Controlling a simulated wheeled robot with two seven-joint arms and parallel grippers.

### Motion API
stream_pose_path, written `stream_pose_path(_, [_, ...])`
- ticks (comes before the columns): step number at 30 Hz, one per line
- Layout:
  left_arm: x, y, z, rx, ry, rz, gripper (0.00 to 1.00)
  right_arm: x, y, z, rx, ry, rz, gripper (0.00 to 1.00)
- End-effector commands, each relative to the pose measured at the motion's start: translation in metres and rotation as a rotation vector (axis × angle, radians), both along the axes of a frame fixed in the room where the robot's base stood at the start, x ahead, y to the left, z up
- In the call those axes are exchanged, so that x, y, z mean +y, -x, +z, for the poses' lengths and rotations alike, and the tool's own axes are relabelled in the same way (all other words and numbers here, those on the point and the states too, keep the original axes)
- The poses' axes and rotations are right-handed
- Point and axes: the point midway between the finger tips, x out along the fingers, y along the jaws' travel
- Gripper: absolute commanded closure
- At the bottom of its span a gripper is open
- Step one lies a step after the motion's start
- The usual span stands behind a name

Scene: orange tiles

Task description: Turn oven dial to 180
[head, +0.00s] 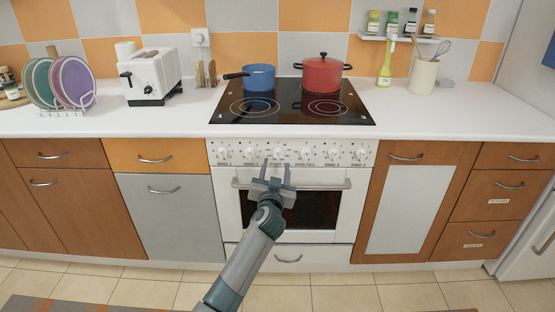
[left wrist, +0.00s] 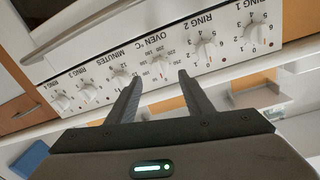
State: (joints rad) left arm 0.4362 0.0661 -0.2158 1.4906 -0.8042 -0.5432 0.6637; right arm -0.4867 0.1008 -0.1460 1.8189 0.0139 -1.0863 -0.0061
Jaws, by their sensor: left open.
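The oven dial (head: 279,153) is a small white knob on the white control panel of the cooker. In the left wrist view, the oven dial (left wrist: 161,67) has "OVEN °C" and a ring of temperature numbers printed around it. I cannot tell its exact setting. My left gripper (head: 277,164) is in front of the panel, just below this dial. In the left wrist view the fingers of my left gripper (left wrist: 160,77) are apart and empty, with the dial showing between and beyond the tips. They do not appear to grip it. My right gripper is out of view.
Similar knobs flank the dial: the minutes knob (left wrist: 121,80) and the ring 2 knob (left wrist: 206,53) are closest. The oven door handle (head: 325,184) runs below the panel. A blue pot (head: 260,78) and red pot (head: 322,75) stand on the black hob (head: 288,110).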

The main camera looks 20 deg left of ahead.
Motion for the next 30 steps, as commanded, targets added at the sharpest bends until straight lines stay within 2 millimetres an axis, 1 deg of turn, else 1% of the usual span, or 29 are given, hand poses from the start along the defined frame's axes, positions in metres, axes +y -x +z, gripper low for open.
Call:
stream_pose_path(1, [0.002,-0.009,0.001,0.000,-0.002,0.001,0.53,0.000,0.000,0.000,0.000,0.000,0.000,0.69])
stream_pose_path(6, [0.007,-0.032,0.000,0.000,-0.001,0.001,0.53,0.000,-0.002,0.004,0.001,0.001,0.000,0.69])
stream_pose_path(12, [0.011,-0.050,-0.001,0.000,0.000,0.000,0.53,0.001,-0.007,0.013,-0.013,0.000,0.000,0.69])
stream_pose_path(18, [0.012,-0.056,0.000,0.000,-0.001,0.000,0.53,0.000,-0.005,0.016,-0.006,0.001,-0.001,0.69])
stream_pose_path(26, [0.012,-0.056,0.000,0.000,0.000,0.000,0.53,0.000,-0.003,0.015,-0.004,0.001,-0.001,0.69])
stream_pose_path(29, [0.012,-0.056,0.000,0.000,0.000,0.000,0.75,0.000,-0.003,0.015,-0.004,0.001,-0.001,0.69])
stream_pose_path(30, [0.012,-0.056,0.000,0.000,0.000,0.000,0.84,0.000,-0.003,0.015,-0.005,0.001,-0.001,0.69])
